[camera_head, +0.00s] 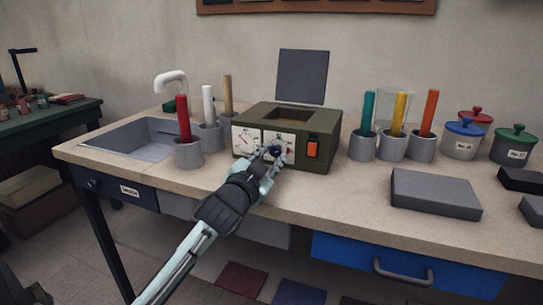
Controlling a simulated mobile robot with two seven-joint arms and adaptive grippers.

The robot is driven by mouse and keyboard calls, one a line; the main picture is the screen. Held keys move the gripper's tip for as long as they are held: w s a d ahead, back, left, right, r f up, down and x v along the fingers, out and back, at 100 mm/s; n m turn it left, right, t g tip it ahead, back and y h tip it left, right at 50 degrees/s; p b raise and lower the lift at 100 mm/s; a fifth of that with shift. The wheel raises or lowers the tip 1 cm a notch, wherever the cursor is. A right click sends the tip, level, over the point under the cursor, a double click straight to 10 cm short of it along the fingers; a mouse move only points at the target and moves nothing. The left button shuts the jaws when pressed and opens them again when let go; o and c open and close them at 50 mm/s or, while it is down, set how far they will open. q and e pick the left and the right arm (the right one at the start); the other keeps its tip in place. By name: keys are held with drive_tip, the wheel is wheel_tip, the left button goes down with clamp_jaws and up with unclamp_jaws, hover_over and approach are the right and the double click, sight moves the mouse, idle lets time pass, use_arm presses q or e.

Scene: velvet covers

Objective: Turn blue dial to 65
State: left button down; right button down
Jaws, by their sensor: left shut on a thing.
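An olive-green box device (322,125) stands on the beige counter, with an open recess in its top and a raised grey lid behind. Its front carries a white gauge with a needle (245,140), a second white panel with the blue dial (276,149), and an orange switch (313,149). My left gripper (274,156) is at the front of the second panel, its fingers shut around the blue dial. The fingers cover most of the dial and part of its scale, so the setting cannot be read. My right gripper is not in view.
Grey cups with coloured sticks stand left (188,154) and right (362,147) of the device. A grey block (434,192) lies at the right, with lidded jars (514,147) behind. A sink (140,138) is at the left. A blue drawer (400,262) is below the counter.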

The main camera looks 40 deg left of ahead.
use_arm(q)
drive_tip(key=shift+r, duration=0.2)
idle(0.3)
drive_tip(key=c, duration=1.3)
unclamp_jaws()
drive_tip(key=shift+f, duration=0.1)
drive_tip(key=shift+o, duration=0.2)
drive_tip(key=shift+f, duration=0.1)
drive_tip(key=shift+s+d, duration=0.1)
drive_tip(key=shift+s, duration=0.15)
drive_tip(key=v, duration=0.7)
